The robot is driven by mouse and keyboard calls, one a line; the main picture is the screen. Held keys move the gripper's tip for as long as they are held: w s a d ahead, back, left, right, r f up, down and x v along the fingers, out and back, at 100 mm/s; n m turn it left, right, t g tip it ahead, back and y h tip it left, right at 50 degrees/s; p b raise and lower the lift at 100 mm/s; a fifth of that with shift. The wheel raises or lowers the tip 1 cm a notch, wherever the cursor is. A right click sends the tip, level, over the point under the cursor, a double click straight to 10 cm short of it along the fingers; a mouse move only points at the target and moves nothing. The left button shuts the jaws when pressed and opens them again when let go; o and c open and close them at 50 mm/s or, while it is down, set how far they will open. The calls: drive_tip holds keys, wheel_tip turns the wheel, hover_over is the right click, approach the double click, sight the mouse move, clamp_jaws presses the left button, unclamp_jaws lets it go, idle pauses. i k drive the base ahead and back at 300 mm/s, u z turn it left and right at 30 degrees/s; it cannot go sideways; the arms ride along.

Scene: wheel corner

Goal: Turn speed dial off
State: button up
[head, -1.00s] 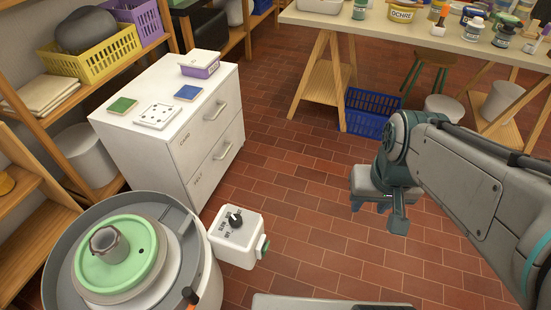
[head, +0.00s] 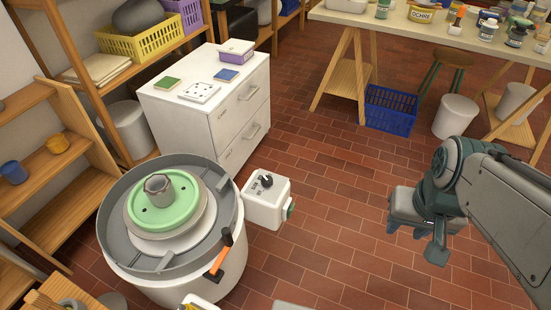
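The speed dial (head: 266,181) is a black knob on top of a white control box (head: 262,208), fixed to the right side of the pottery wheel (head: 190,275). Small dark lettering lies beside the knob, too small to read surely, so I cannot tell the dial's setting. A green part (head: 290,210) sticks out of the box's right side. My gripper (head: 414,240) hangs over the brick floor well to the right of the box. Its two fingers are apart, with nothing seen between them.
A white drawer cabinet (head: 222,140) stands behind the box. A blue crate (head: 390,110) sits under the table (head: 450,38) at the back. Brick floor between box and gripper is clear.

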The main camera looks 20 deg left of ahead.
sight(266, 181)
drive_tip(key=k, duration=0.4)
drive_tip(key=u, duration=0.9)
drive_tip(key=i, duration=1)
drive_tip(key=k, duration=0.5)
drive_tip(key=z, duration=1.25)
drive_tip(key=i, duration=0.85)
drive_tip(key=u, duration=1.8)
